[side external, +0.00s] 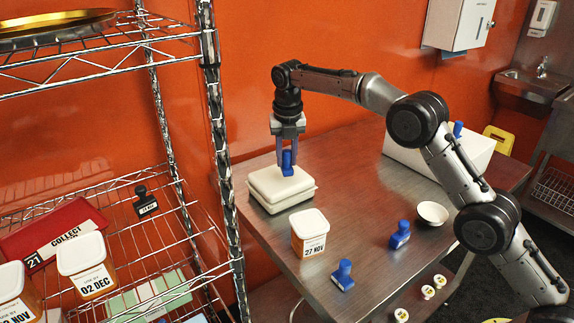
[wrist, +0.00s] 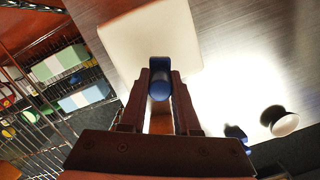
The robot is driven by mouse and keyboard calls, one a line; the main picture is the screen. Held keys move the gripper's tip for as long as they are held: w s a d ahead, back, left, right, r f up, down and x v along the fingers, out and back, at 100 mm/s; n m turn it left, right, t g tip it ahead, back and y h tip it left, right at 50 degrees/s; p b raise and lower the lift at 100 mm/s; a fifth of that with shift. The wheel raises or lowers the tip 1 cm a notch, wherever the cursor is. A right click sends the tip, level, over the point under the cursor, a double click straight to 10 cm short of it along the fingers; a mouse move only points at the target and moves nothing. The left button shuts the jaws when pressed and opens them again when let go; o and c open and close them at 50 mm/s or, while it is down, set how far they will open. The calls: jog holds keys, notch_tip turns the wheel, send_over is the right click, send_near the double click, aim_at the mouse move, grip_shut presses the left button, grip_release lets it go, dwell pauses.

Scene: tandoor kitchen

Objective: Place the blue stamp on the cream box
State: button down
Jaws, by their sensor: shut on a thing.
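A blue stamp (side external: 287,163) is held between the fingers of my gripper (side external: 287,152), upright over the cream box. It also shows in the wrist view (wrist: 160,84), between both fingers (wrist: 160,92). The cream box (side external: 281,187) sits on the steel table near its far left edge, lid closed; it fills the top middle of the wrist view (wrist: 150,38). The stamp's base is at or just above the lid; I cannot tell whether it touches.
On the steel table (side external: 365,215) are a tub labelled 27 NOV (side external: 309,236), two more blue stamps (side external: 343,275) (side external: 400,234) and a white bowl (side external: 432,213). A white bin (side external: 400,152) stands at the back right. A wire rack (side external: 222,150) stands at the left.

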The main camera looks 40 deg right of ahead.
aim_at(288, 170)
jog(key=shift+f, duration=1.2)
jog(key=shift+f, duration=0.1)
jog(key=c, duration=0.6)
grip_release()
jog(key=shift+f, duration=0.1)
jog(key=shift+c, duration=0.2)
notch_tip(288, 170, up, 12)
jog(key=s, duration=0.1)
jog(key=shift+s+a, duration=0.2)
jog(key=shift+a, duration=0.15)
jog(key=shift+r, duration=0.2)
